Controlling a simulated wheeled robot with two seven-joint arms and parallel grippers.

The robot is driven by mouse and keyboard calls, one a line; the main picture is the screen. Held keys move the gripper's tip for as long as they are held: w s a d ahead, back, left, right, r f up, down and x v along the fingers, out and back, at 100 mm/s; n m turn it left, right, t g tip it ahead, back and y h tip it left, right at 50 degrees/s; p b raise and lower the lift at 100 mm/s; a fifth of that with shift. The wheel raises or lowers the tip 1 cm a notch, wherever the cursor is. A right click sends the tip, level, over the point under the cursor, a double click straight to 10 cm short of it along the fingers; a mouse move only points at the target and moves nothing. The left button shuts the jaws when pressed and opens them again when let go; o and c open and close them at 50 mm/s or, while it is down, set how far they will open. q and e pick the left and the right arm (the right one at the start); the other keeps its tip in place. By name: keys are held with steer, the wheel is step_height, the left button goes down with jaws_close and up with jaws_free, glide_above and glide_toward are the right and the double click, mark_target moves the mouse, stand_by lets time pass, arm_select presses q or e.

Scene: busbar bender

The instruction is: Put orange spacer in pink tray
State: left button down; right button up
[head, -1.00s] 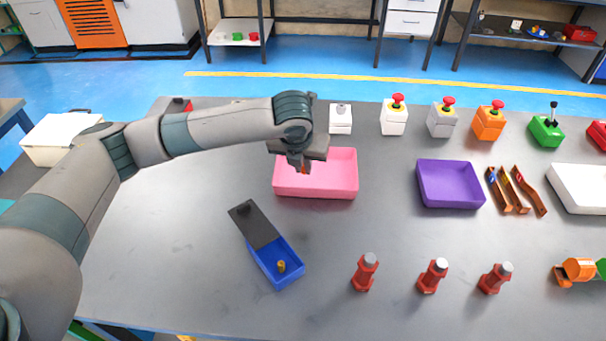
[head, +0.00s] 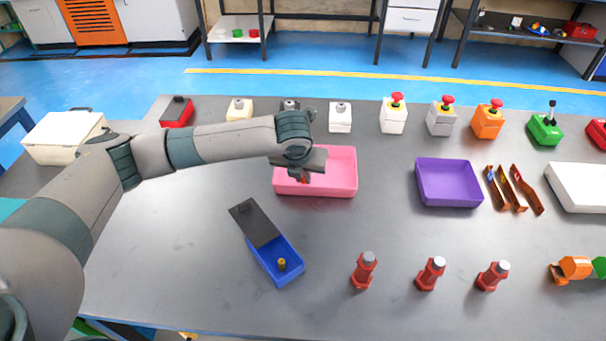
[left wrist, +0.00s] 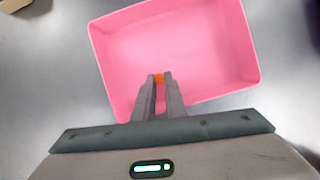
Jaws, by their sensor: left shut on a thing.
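The pink tray (head: 335,172) stands on the grey table, left of the middle, and fills much of the left wrist view (left wrist: 215,45). My left gripper (head: 303,177) is over the tray's left part, its fingers pointing down. In the left wrist view my left gripper (left wrist: 159,80) is shut on the small orange spacer (left wrist: 159,77), of which only a bit shows between the fingertips. I cannot tell how far above the tray floor the spacer is. My right gripper is not in view.
A blue box (head: 281,265) with a dark lid stands in front of the pink tray. A purple tray (head: 449,183) is to its right. Several red bolt-like parts (head: 365,271) stand near the front edge. A row of button boxes (head: 394,115) lines the back.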

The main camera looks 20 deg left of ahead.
arm_select(q)
steer(key=shift+f, duration=0.15)
steer(key=c, duration=1.8)
jaws_free()
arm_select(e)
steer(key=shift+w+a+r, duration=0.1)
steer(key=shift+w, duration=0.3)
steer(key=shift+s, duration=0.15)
arm_select(q)
steer(key=shift+v, duration=0.75)
steer(key=b+v, duration=0.1)
steer(key=v, duration=0.9)
steer(key=shift+r+b, duration=0.35)
steer(key=shift+r, duration=0.05)
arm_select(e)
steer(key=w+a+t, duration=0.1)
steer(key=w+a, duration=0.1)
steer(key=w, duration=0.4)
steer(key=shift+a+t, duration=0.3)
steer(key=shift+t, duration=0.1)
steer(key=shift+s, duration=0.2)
